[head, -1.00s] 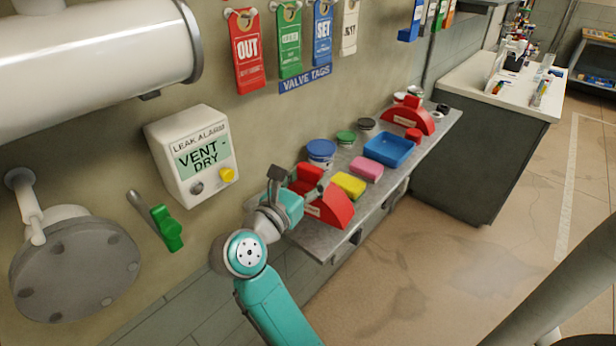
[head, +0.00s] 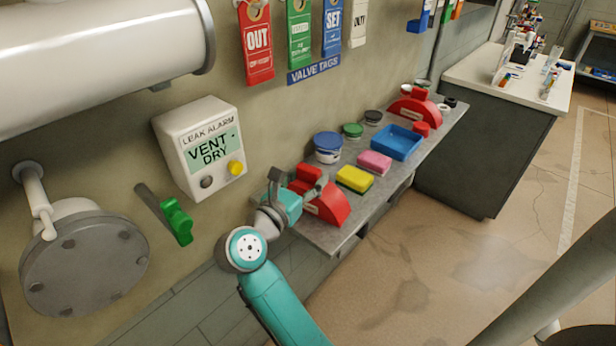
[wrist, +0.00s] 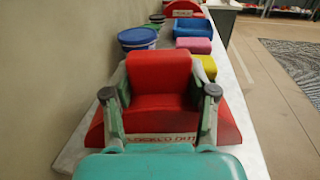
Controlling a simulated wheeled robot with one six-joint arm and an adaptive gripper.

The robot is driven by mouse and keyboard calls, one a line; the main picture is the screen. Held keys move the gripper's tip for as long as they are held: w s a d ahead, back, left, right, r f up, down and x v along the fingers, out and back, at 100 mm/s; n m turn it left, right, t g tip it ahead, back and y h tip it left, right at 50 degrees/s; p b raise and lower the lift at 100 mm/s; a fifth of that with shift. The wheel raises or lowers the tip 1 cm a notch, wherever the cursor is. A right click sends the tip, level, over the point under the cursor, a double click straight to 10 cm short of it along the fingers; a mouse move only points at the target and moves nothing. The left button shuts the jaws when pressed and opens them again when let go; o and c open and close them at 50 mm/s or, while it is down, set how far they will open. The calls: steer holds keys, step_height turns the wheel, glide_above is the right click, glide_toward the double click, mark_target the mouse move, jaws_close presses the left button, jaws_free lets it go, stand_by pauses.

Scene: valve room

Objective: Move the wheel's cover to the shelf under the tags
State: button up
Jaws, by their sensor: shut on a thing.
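The wheel's cover is a red half-round piece (head: 330,208) with a raised block and a pale label. It is at the near left end of the grey shelf (head: 342,238) below the tags (head: 314,70), and looks to be resting on it. My gripper (head: 298,187) is shut on the cover's raised block. In the wrist view the cover (wrist: 160,75) sits upright between my two fingers (wrist: 160,92), and its label is partly hidden by my gripper. A second, similar red cover (head: 413,112) stands at the shelf's far end.
Along the shelf stand a blue-lidded tub (head: 328,146), a yellow sponge (head: 355,179), a pink sponge (head: 374,162) and a blue tray (head: 398,142). A leak alarm box (head: 203,148) and a green-handled valve (head: 178,220) are left of my arm. Floor at right is open.

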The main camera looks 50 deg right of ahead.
steer(key=o, duration=1.4)
steer(key=shift+a, duration=0.1)
steer(key=v, duration=1.2)
